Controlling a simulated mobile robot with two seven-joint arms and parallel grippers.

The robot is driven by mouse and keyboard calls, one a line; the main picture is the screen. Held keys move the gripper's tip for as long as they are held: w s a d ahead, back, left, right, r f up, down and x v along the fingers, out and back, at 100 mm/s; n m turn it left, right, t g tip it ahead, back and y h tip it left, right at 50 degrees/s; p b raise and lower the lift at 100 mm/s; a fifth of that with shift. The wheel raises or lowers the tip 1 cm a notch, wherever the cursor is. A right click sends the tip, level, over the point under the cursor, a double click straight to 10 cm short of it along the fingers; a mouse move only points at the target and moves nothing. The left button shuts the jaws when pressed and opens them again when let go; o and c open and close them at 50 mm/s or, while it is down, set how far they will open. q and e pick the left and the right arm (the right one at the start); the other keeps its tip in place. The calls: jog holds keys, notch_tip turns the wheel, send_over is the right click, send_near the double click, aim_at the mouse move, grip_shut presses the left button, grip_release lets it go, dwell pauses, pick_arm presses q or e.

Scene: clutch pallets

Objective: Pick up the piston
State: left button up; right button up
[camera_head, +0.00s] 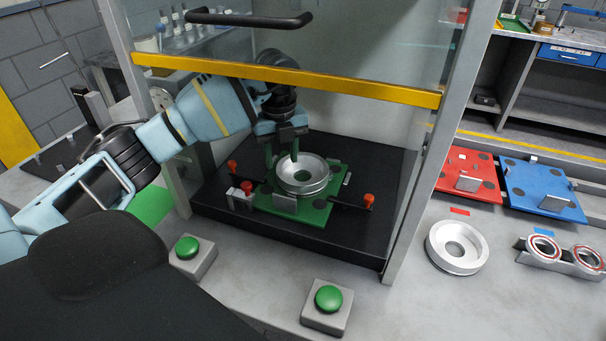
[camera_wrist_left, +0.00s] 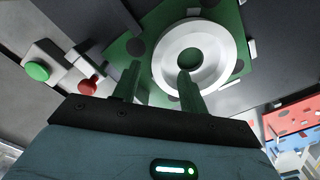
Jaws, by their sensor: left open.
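A silver round part (camera_head: 302,178), which looks like the piston, sits on the green pallet (camera_head: 316,212) inside the press frame. In the left wrist view the piston (camera_wrist_left: 216,58) is a pale ring with a dark hole, on the green pallet (camera_wrist_left: 150,18). My left gripper (camera_head: 281,152) reaches in under the yellow bar and points down at the piston's left side. It is open and empty. In the left wrist view my left gripper (camera_wrist_left: 158,88) has one finger over the ring's middle and the other outside its rim. I cannot tell whether they touch it. My right gripper is not in view.
A yellow bar (camera_head: 280,78) crosses above my arm. Red-knobbed clamps (camera_head: 369,200) flank the pallet. Green buttons (camera_head: 329,298) stand in front. Another silver ring (camera_head: 457,247), a bearing holder (camera_head: 562,257), a red pallet (camera_head: 467,176) and a blue pallet (camera_head: 541,190) lie at right.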

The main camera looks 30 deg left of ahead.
aim_at(282, 173)
pick_arm(q)
jog(key=shift+a+f, duration=0.1)
jog(key=shift+f, duration=2.45)
grip_shut()
jog(key=shift+r, duration=0.1)
